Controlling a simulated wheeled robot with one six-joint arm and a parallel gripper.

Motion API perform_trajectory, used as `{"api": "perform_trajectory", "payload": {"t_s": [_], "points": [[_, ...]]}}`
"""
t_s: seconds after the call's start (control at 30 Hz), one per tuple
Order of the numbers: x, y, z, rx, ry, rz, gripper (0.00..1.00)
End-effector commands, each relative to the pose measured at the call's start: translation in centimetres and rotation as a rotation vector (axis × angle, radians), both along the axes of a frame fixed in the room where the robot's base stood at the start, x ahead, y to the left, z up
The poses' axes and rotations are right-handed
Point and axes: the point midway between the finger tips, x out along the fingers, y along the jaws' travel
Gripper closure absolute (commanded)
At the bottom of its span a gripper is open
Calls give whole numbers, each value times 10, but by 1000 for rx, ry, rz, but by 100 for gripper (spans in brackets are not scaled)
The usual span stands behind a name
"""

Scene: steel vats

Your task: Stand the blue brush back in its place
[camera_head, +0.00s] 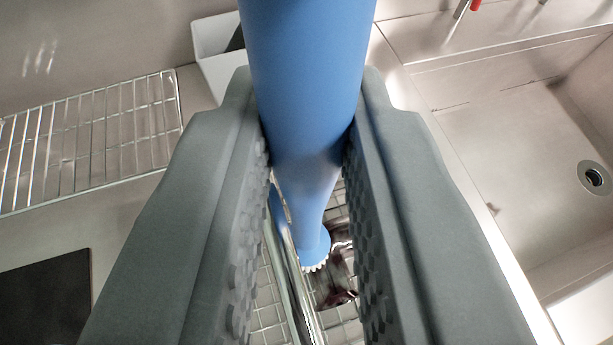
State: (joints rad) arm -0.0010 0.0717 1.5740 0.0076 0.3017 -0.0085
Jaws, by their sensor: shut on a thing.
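The blue brush (308,75) is between the two grey fingers of my gripper (308,135), which are shut on its thick handle. The handle runs from the top edge of the view down to a narrow neck and a small round head with white bristles, low in the middle. The top end of the handle is out of view. A white open box (222,75) stands behind the brush at the upper left, partly hidden by the handle and left finger. A dark shape shows inside it. I cannot tell whether this box is the brush's place.
A wire rack (95,135) lies at left, with a dark flat panel (45,302) below it. A steel sink (530,165) with a drain (594,177) is at right. Beyond the fingers are a steel bar (292,275), wire grid and a dark reddish thing (335,280). A red-tipped item (474,5) is at top right.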

Motion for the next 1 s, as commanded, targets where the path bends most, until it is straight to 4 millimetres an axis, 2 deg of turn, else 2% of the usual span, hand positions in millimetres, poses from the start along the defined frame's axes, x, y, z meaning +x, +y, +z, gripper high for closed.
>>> {"api": "perform_trajectory", "payload": {"t_s": [0.1,0.27,0.3,0.37,0.4,0.77,1.0], "points": [[0,0,-8,0,1,0,100],[0,0,-10,0,3,0,100],[0,0,-10,0,4,0,76],[0,0,-10,0,4,0,64],[0,0,-9,0,3,0,62],[-4,0,-6,0,0,0,62],[-33,0,7,0,-2,0,62]]}}
